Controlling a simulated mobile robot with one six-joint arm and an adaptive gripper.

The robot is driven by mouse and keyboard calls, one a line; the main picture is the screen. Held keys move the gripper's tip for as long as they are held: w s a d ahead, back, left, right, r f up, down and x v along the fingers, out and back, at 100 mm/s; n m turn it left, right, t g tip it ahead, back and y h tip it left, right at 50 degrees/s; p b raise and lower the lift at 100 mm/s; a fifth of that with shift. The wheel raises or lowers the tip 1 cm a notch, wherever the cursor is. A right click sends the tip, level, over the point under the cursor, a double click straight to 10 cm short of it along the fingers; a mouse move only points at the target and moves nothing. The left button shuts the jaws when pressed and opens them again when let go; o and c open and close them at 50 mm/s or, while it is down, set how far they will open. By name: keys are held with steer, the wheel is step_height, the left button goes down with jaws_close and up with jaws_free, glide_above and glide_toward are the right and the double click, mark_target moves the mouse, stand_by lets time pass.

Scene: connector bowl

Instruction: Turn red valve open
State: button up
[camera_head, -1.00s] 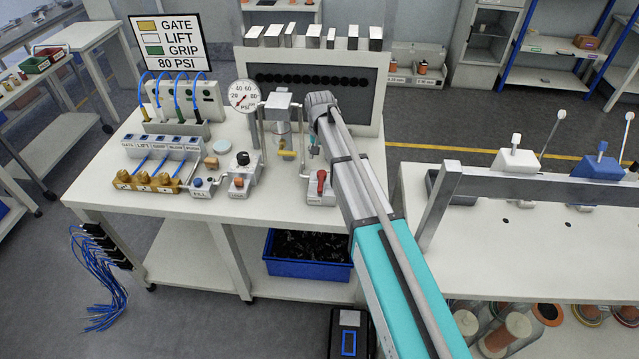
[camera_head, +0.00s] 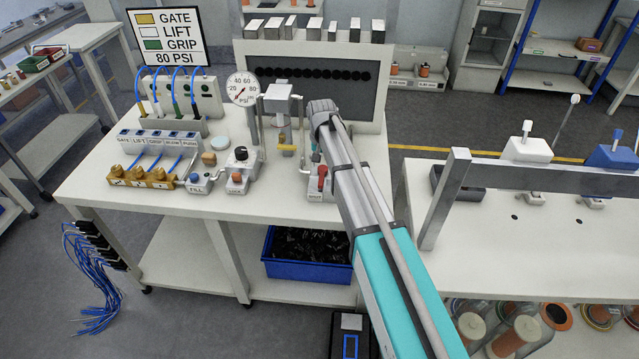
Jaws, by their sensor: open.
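A small valve with a red handle (camera_head: 322,172) stands on a grey block near the front right of the white bench (camera_head: 185,197). The handle looks upright, just left of my arm. My arm reaches up from the bottom right, and its grey end joint stands above and behind the valve. My gripper's fingers are hidden behind the arm, so their place relative to the handle does not show. A round pressure gauge (camera_head: 242,88) stands left of the arm; its needle is too small to read surely.
Left of the valve are a black-knobbed block (camera_head: 241,156), a fill block (camera_head: 200,182) and brass fittings (camera_head: 142,178) with blue hoses. A metal apparatus (camera_head: 279,105) stands close to the arm. A blue bin (camera_head: 305,272) sits below. A second bench (camera_head: 500,255) is at right.

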mark_target(321, 180)
steer(key=shift+f+b, duration=3.45)
steer(key=shift+f, duration=0.3)
